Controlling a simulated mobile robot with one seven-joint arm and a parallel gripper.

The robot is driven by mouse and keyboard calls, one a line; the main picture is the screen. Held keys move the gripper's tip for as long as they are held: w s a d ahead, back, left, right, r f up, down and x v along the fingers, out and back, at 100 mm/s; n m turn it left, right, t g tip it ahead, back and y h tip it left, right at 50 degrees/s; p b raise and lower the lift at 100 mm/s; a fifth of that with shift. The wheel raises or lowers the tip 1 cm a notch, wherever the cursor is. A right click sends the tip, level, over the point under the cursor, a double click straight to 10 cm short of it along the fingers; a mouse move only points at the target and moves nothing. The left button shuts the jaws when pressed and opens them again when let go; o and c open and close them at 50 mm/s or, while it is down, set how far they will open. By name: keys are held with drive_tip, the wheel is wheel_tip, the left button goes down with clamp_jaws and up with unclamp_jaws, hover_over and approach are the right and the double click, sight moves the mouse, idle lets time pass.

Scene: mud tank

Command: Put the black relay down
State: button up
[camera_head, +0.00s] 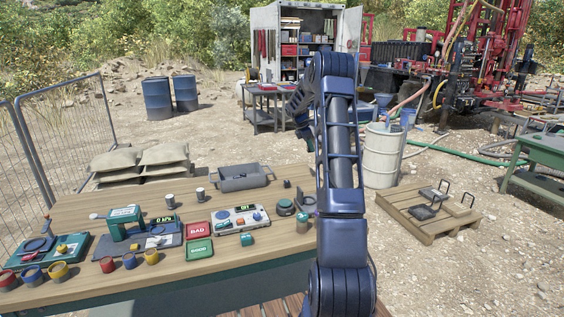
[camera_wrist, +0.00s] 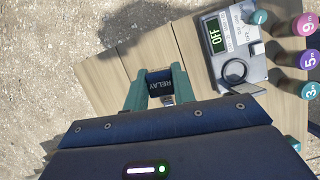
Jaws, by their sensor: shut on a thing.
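The black relay (camera_wrist: 168,86), a small dark block with a white RELAY label, shows in the wrist view. My gripper (camera_wrist: 160,78) has one green finger on each side of it and is shut on it. The relay is over a wooden plank top (camera_wrist: 148,50); I cannot tell whether it touches the wood. In the head view my arm rises in front, and neither my fingers nor the relay can be made out.
In the wrist view a grey meter (camera_wrist: 232,45) reading OFF stands right of my gripper, with several coloured, labelled caps (camera_wrist: 309,62) beyond. In the head view the workbench (camera_head: 215,255) holds a grey bin (camera_head: 240,183), red BAD tray (camera_head: 197,231) and green GOOD tray (camera_head: 199,250).

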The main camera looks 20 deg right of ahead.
drive_tip(key=w+a+r+n+t, duration=0.1)
drive_tip(key=w+a+n, duration=0.1)
drive_tip(key=w+a, duration=0.4)
drive_tip(key=w+a+r+n, duration=0.1)
drive_tip(key=w+a, duration=0.3)
drive_tip(key=a, duration=0.4)
drive_tip(key=r+n+t, duration=0.1)
drive_tip(key=r+n, duration=0.1)
drive_tip(key=n, duration=0.1)
hover_over(244, 176)
wheel_tip(244, 176, down, 20)
drive_tip(key=shift+w+a+r, duration=0.1)
drive_tip(key=shift+w, duration=0.05)
drive_tip(key=o, duration=1)
drive_tip(key=shift+c, duration=0.2)
